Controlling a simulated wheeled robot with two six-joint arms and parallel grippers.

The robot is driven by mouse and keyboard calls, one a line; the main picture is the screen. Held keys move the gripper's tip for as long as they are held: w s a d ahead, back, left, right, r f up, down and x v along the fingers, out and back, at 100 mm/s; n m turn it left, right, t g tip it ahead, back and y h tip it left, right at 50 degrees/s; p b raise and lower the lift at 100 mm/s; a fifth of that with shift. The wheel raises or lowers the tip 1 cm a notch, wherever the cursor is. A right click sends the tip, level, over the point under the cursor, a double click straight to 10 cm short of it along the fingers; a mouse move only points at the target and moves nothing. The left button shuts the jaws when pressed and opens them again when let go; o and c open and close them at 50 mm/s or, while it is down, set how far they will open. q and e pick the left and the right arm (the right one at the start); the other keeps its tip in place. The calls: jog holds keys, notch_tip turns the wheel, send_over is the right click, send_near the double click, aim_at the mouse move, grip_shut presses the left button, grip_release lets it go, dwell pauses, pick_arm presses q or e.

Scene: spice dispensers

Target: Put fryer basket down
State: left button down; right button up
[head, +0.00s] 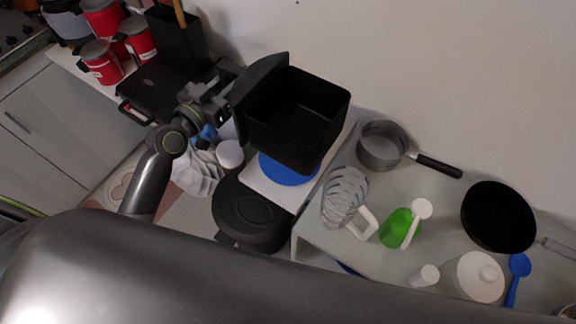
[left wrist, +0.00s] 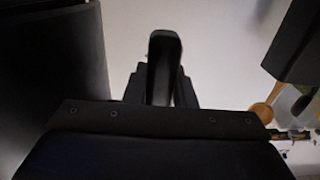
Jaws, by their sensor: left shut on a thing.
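The black fryer basket (head: 318,137) is an open rectangular bin with a tall front panel (head: 262,78) on its left side. My left gripper (head: 226,97) is at that panel, shut on the basket, and the exact grip is hard to see. In the left wrist view, a dark upright piece (left wrist: 165,62) stands between the fingers, and a large black surface fills the left side. The basket looks upright, slightly tilted in the picture, over a blue round thing (head: 289,174) on a white surface. I cannot tell whether it touches anything below. My right gripper is not in view.
A black round lidded pot (head: 252,213) stands just below the basket. A glass jug (head: 345,193), grey saucepan (head: 381,150), green bottle (head: 398,229) and black pan (head: 497,216) crowd the grey table. Red canisters (head: 101,63) and a black block (head: 178,42) stand upper left.

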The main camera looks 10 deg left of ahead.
pick_arm(q)
notch_tip(320, 180, down, 2)
jog(key=shift+f+b, duration=0.25)
jog(key=shift+b, duration=0.6)
notch_tip(320, 180, down, 10)
jog(key=b, duration=0.4)
jog(key=shift+r+b, duration=0.1)
jog(key=shift+b, duration=0.2)
jog(key=c, duration=1.2)
grip_release()
